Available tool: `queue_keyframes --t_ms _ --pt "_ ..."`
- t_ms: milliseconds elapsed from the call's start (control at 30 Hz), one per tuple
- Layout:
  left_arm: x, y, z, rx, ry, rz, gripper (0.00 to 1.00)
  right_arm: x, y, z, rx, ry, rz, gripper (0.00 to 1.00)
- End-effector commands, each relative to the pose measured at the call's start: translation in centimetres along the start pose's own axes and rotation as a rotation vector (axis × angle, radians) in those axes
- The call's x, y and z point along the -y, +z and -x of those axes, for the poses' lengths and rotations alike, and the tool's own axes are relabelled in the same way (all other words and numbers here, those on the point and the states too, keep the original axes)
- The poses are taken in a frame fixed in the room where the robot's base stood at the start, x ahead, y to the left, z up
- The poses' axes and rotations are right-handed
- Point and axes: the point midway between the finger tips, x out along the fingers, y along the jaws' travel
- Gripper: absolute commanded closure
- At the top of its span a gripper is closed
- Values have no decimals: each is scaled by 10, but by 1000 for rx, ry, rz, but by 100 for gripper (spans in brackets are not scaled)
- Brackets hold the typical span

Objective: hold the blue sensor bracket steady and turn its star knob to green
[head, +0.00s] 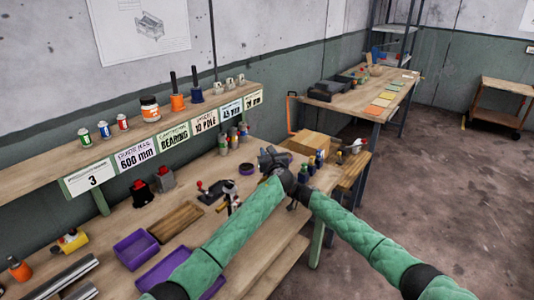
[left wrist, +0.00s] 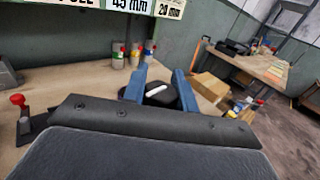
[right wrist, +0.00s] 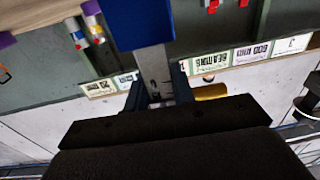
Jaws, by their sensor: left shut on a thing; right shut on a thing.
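In the left wrist view the blue fingers of my left gripper (left wrist: 158,86) are closed on both sides of a black star knob (left wrist: 160,97) with a white pointer line. No green mark shows on it. In the right wrist view the fingers of my right gripper (right wrist: 158,92) are shut on the grey stem below a dark blue block of the sensor bracket (right wrist: 140,22). In the head view both grippers meet close together over the bench's right part, my left gripper (head: 272,160) higher. The bracket is mostly hidden there by my grippers and arms.
The bench has purple bins (head: 136,250), a wooden tray (head: 175,222) and a purple ring (head: 246,168). Several small bottles (head: 311,163) and a cardboard box (head: 312,143) stand close to the grippers. A labelled shelf (head: 165,128) runs along the wall behind.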

Motion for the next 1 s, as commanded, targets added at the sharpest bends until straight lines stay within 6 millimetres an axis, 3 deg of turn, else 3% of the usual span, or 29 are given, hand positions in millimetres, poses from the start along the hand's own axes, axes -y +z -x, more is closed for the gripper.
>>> queue_keyframes --t_ms 500,1000 --pt "5 0 1 -3 -305 -1 95 1 -2 -1 -3 -3 3 100" --pt "6 0 1 -4 -347 2 95 0 -3 -1 -3 -2 3 100"
